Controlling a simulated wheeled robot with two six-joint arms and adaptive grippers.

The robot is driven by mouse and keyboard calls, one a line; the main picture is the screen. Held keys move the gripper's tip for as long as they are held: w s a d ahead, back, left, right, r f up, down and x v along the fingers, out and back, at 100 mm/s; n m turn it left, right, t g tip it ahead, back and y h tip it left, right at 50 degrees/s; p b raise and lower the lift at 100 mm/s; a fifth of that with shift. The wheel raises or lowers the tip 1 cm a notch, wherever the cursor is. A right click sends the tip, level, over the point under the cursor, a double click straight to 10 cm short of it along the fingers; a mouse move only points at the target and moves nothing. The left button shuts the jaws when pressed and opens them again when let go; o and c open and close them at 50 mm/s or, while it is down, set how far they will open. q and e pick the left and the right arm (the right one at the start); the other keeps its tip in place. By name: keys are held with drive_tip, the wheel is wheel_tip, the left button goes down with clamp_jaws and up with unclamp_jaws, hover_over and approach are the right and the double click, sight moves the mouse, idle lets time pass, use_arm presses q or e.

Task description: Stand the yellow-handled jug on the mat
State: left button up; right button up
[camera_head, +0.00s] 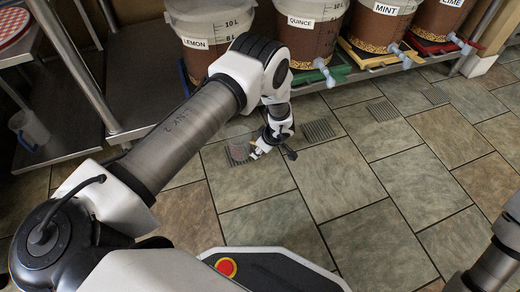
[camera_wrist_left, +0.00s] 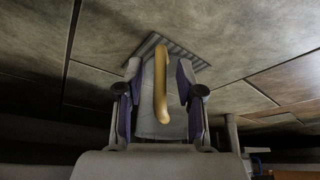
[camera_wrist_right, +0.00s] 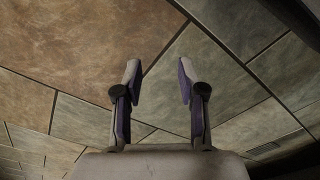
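The jug is clear, with a yellow handle (camera_wrist_left: 161,85), and shows in the left wrist view between my left gripper's fingers (camera_wrist_left: 158,80). Gaps remain on both sides of the handle, so the fingers are open around it. In the head view my left gripper (camera_head: 270,150) is low over the tiled floor, beside the faint clear jug body (camera_head: 239,152). A red-and-white patterned round piece, which may be the mat (camera_head: 12,26), lies on a surface at the top left, partly cut off. My right gripper (camera_wrist_right: 158,80) is open and empty.
Labelled buckets, including lemon (camera_head: 209,30) and quince (camera_head: 310,25), stand on a low rack at the back, with taps facing forward. Another clear jug (camera_head: 30,127) with a bluish handle is on the left. Drain grates are set in the floor, which is otherwise open.

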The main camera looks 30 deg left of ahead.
use_arm(q)
drive_tip(key=w+p+v, duration=0.1)
drive_tip(key=p+v, duration=0.6)
drive_tip(key=v, duration=0.5)
drive_tip(key=s+a+f+m+y, duration=0.1)
drive_tip(key=s+a+m, duration=0.35)
drive_tip(key=s, duration=0.35)
drive_tip(key=s+a+m, duration=0.4)
drive_tip(key=s+m, duration=0.1)
drive_tip(key=s, duration=0.4)
drive_tip(key=s+d+r+m+h, duration=0.1)
drive_tip(key=s+d+m+h, duration=0.1)
drive_tip(key=s, duration=0.5)
drive_tip(key=s+d+r+m+h, duration=0.1)
drive_tip(key=s+d+m+h, duration=0.2)
drive_tip(key=s+d, duration=0.4)
drive_tip(key=shift+s+m+g+h, duration=0.3)
drive_tip(key=shift+s+m, duration=0.05)
drive_tip(key=shift+m, duration=0.5)
